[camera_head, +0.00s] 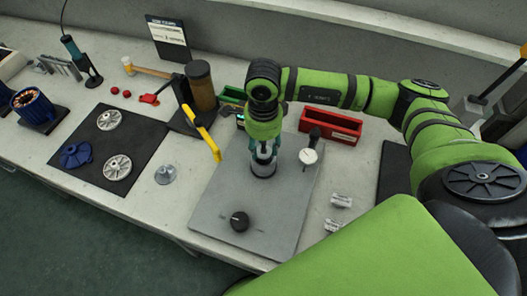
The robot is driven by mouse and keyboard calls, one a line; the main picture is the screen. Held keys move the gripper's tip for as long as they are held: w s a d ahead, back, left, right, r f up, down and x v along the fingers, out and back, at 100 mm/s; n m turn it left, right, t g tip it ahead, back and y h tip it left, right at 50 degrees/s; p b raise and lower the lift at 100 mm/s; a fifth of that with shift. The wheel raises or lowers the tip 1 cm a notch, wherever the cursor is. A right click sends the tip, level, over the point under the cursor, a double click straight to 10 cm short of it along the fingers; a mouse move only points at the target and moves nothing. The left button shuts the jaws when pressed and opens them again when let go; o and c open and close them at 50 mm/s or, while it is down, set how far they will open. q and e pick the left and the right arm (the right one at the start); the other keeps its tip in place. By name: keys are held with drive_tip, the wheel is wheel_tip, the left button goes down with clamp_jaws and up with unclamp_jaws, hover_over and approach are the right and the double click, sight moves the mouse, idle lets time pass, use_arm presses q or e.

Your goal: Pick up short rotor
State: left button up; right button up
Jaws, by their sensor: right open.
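My right gripper (264,158) points down over the grey plate (215,192) in the middle of the bench, with its jaws open. A round metallic cylinder (263,171) is directly below its fingertips, and the gripper partly hides it. I cannot tell whether it touches the fingers. Two small silver cylindrical parts (341,201) lie on the bench to the right of the plate. I cannot tell for sure which of these is the short rotor. My left gripper is not in view.
A black knob (239,221) and a white dial gauge (308,156) stand on the plate. A yellow handle (203,135) juts out close on the left. A red bin (331,126) is behind. A dark mat (85,178) with wheel-shaped parts lies at left.

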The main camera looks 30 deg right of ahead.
drive_tip(key=c, duration=0.7)
clamp_jaws()
drive_tip(key=shift+w+r, duration=0.15)
drive_tip(key=shift+r, duration=0.2)
wheel_tip(320, 180, up, 8)
drive_tip(key=b, duration=0.3)
drive_tip(key=shift+r, duration=0.7)
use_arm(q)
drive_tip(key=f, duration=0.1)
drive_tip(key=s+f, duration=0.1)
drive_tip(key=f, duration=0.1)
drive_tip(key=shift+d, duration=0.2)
